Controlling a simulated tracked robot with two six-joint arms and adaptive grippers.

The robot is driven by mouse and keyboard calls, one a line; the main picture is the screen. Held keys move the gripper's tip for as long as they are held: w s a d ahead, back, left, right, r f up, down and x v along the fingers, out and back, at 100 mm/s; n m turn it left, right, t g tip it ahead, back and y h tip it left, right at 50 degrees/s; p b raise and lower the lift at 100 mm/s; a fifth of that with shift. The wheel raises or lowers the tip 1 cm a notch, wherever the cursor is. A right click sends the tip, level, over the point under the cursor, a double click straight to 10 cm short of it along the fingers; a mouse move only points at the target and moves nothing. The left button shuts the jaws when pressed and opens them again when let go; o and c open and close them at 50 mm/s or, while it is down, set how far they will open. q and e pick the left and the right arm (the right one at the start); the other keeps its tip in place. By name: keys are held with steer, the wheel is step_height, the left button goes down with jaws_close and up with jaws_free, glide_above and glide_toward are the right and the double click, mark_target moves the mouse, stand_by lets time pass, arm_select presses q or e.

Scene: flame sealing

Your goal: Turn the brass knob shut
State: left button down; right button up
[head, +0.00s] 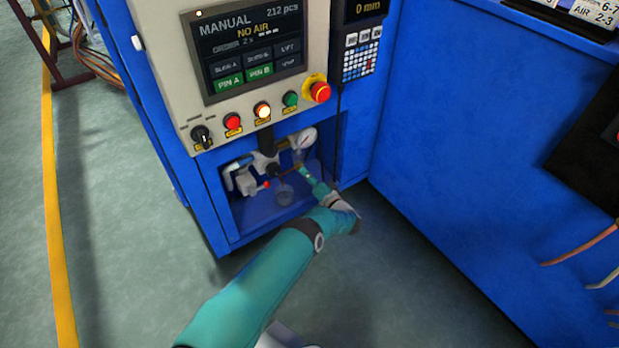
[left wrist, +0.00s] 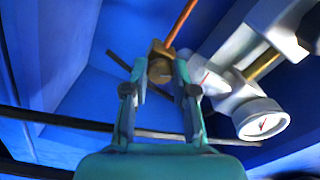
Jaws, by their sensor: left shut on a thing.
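The brass knob (left wrist: 160,68) sits between the fingertips of my left gripper (left wrist: 159,78) in the left wrist view. The fingers are shut on it, one on each side. In the head view my left gripper (head: 301,171) reaches into the open recess at the foot of the blue cabinet. The knob is small there and mostly hidden by the fingers. A thin copper-coloured pipe (left wrist: 181,22) rises behind the knob. How far the knob is turned cannot be told. My right gripper is not in view.
A round gauge (head: 306,138) is close to the gripper; it also shows in the left wrist view (left wrist: 262,120). Grey valve fittings (head: 244,179) fill the recess's left side. Above is a control panel (head: 254,50) reading "NO AIR". A dark cable (head: 339,130) hangs at the right.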

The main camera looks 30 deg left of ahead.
arm_select(q)
steer(key=m, duration=0.5)
steer(key=shift+s+a+f, duration=0.15)
steer(key=shift+a, duration=0.1)
stand_by(0.4)
steer(key=c, duration=1)
jaws_free()
steer(key=shift+o, duration=0.2)
steer(key=shift+d, duration=0.15)
steer(key=shift+d, duration=0.4)
steer(key=v, duration=1.1)
steer(key=shift+f, duration=0.1)
